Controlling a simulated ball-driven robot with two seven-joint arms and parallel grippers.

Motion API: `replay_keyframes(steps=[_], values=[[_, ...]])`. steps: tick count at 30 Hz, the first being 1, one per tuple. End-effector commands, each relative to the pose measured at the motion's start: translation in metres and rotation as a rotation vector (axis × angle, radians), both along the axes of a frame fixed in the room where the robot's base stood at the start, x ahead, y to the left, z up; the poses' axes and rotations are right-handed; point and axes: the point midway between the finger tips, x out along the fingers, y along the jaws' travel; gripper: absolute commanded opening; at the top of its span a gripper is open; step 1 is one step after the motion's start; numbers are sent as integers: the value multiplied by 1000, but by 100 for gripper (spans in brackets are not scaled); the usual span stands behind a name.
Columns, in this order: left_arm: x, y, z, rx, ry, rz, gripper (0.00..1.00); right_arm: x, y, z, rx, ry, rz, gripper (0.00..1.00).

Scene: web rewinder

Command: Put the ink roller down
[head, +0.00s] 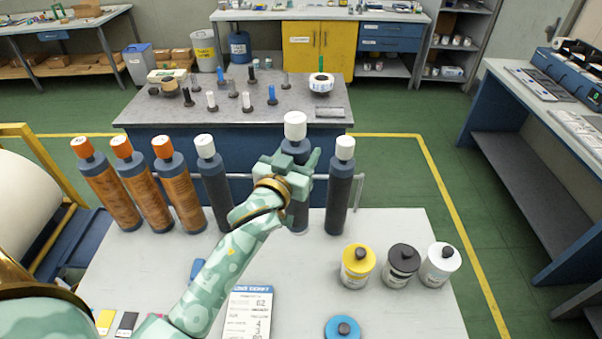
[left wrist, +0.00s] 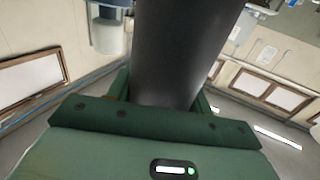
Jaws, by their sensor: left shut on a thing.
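My left gripper (head: 292,170) is shut on a dark ink roller (head: 297,212) with a white cap, held upright at the back edge of the white table (head: 385,235). Its cap stands a little higher than those of the neighbouring rollers. In the left wrist view the roller's dark barrel (left wrist: 180,50) rises between the jaws. My right gripper is not in view.
Dark white-capped rollers stand on both sides, one left (head: 214,180) and one right (head: 340,190). Several orange-capped copper rollers (head: 110,190) stand further left. Yellow (head: 357,265), black (head: 402,265) and white (head: 440,263) lidded cans stand front right. A printed card (head: 248,312) lies in front.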

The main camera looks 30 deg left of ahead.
Motion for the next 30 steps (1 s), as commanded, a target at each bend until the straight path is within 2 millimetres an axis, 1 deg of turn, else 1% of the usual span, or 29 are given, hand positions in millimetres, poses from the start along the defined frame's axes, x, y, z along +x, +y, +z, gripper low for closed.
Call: replay_keyframes(steps=[1, 3, 4, 7, 10, 16, 18, 21, 23, 30], values=[[11, 5, -5, 3, -2, 1, 23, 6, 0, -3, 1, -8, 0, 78], [20, 8, -22, 2, 1, 2, 23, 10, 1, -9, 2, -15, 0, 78], [24, 10, -27, 1, 0, 1, 23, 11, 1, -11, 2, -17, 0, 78], [36, 14, -42, 0, 0, 2, 23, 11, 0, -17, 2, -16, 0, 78], [43, 17, -51, 0, -2, 1, 23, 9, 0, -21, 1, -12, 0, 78], [51, 20, -59, 0, -2, 1, 23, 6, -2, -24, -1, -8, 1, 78], [54, 21, -70, 0, 0, 0, 23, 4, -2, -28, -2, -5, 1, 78], [54, 21, -87, -1, 1, 0, 23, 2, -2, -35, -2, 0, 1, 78], [54, 21, -92, 0, -1, 0, 23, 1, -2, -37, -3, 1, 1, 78], [53, 21, -92, -1, -3, 0, 23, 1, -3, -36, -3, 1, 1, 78]])
